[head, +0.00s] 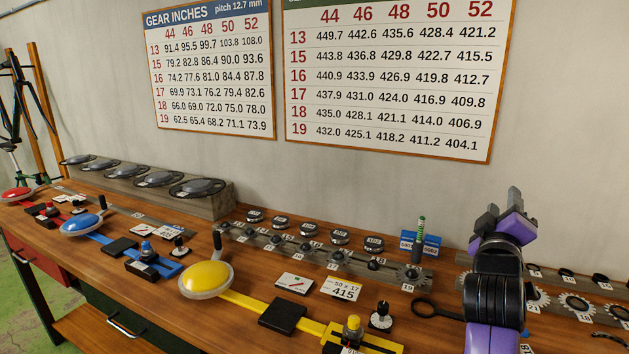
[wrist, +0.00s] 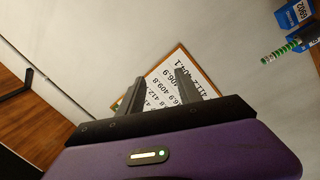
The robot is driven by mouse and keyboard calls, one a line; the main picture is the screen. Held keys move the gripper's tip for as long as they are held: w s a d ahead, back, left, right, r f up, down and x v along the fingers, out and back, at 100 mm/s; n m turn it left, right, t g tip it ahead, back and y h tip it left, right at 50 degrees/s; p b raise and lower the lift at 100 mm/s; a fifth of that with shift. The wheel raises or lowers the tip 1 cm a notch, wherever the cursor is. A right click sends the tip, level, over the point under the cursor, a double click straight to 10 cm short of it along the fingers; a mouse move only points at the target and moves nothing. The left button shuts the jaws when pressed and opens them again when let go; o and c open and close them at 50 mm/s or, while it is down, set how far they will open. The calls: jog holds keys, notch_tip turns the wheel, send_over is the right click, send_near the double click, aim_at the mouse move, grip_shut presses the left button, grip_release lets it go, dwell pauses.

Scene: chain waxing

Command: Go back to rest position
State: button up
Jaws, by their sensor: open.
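My gripper (head: 503,203) is raised above the right part of the wooden workbench (head: 255,268), pointing up in the head view. In the wrist view its two fingers (wrist: 158,96) stand wide apart with nothing between them. Beyond the fingers are the wall and a corner of the chart board (wrist: 182,80). My gripper touches nothing that I can see.
Near my arm are a blue box (head: 425,243), a green-coiled post (head: 420,235) and a black ring-ended tool (head: 424,307). Yellow (head: 207,279), blue (head: 82,225) and red (head: 16,194) domed fixtures stand leftward. Chainrings (head: 158,179) line the back. Space above the bench is clear.

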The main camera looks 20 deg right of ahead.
jog(key=s+a+f+n+t+y+b, duration=0.1)
jog(key=s+a+f+t+y, duration=0.2)
jog(key=a+f, duration=0.4)
jog(key=s+a+f+n+t+y+b, duration=0.1)
jog(key=s+a+f+t+y, duration=0.25)
jog(key=a, duration=0.55)
jog(key=s+a+f+n+t+y, duration=0.1)
jog(key=a+f+t+y, duration=0.2)
jog(key=a+f+y, duration=0.4)
jog(key=s+a+f+m+g+y+b, duration=0.1)
jog(key=s+a+f+g, duration=0.1)
jog(key=s+a+f, duration=0.3)
jog(key=s+a+f+m+g+y+b, duration=0.1)
jog(key=s+a+f, duration=0.4)
jog(key=s, duration=0.7)
jog(key=s+a+f+m+g+y+b, duration=0.1)
jog(key=s+a+f+g+b, duration=0.1)
jog(key=s+a+f, duration=0.3)
jog(key=s, duration=0.4)
jog(key=shift+a+g, duration=0.2)
jog(key=shift+g, duration=0.15)
jog(key=shift+o, duration=0.5)
jog(key=shift+y, duration=0.25)
